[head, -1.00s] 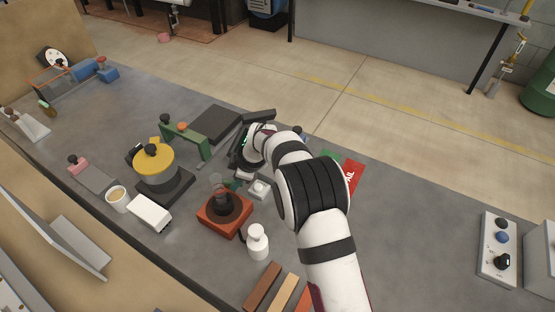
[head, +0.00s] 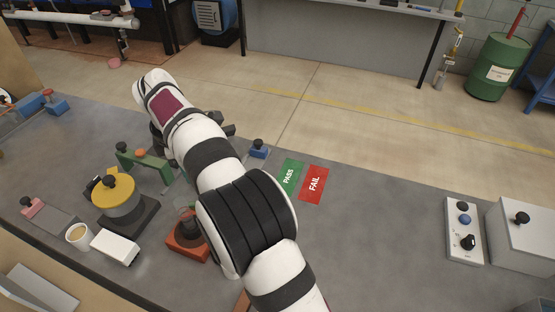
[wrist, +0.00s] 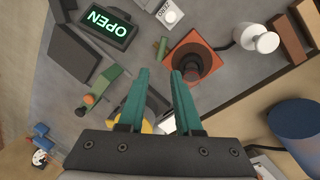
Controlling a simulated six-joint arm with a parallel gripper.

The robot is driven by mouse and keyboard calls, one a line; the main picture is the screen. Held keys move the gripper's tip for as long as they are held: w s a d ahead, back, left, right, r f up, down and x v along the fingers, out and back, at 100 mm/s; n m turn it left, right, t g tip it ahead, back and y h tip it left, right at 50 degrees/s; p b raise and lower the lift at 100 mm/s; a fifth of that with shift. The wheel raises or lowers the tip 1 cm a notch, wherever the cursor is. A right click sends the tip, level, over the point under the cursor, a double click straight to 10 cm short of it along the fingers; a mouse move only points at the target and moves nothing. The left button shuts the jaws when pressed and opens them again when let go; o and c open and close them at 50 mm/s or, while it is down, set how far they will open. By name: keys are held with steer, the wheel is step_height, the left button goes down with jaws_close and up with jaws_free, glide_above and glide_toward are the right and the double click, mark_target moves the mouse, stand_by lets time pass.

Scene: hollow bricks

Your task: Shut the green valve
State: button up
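My gripper (wrist: 161,73) shows in the wrist view as two teal fingers, open and empty, above the bench. In the head view my arm hides most of it. A small green lever-like piece (wrist: 161,48) lies beyond the fingertips, apart from them; it may be the green valve's handle. A lit sign (wrist: 97,22) reading OPEN is left of it. A longer green piece (wrist: 105,92) with an orange knob is left of the fingers; in the head view it is a green bracket (head: 150,165) with orange and black knobs. I cannot tell which green part is the valve.
An orange-red base (wrist: 197,62) with a dark cylinder is just right of the fingers. A white bottle (wrist: 258,39) stands beyond it. A yellow-topped drum (head: 113,190) is at the left. PASS (head: 289,177) and FAIL (head: 314,183) mats are right of my arm, with clear bench beyond.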

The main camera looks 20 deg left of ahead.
steer(key=x, duration=1.5)
steer(key=shift+d+f, duration=0.2)
steer(key=shift+d, duration=0.05)
steer(key=shift+w+a+f+n, duration=0.15)
steer(key=shift+w+f+n, duration=0.1)
steer(key=shift+n, duration=0.35)
steer(key=w+v, duration=0.1)
steer(key=v, duration=1.6)
steer(key=d+r+m+g, duration=0.1)
steer(key=d+r+m, duration=0.2)
steer(key=d+m, duration=0.7)
steer(key=d+r+m, duration=0.3)
steer(key=d+m, duration=0.7)
steer(key=m, duration=0.5)
steer(key=shift+w+r+m+g, duration=0.15)
steer(key=shift+w+m+g, duration=0.15)
steer(key=shift+w+g, duration=0.1)
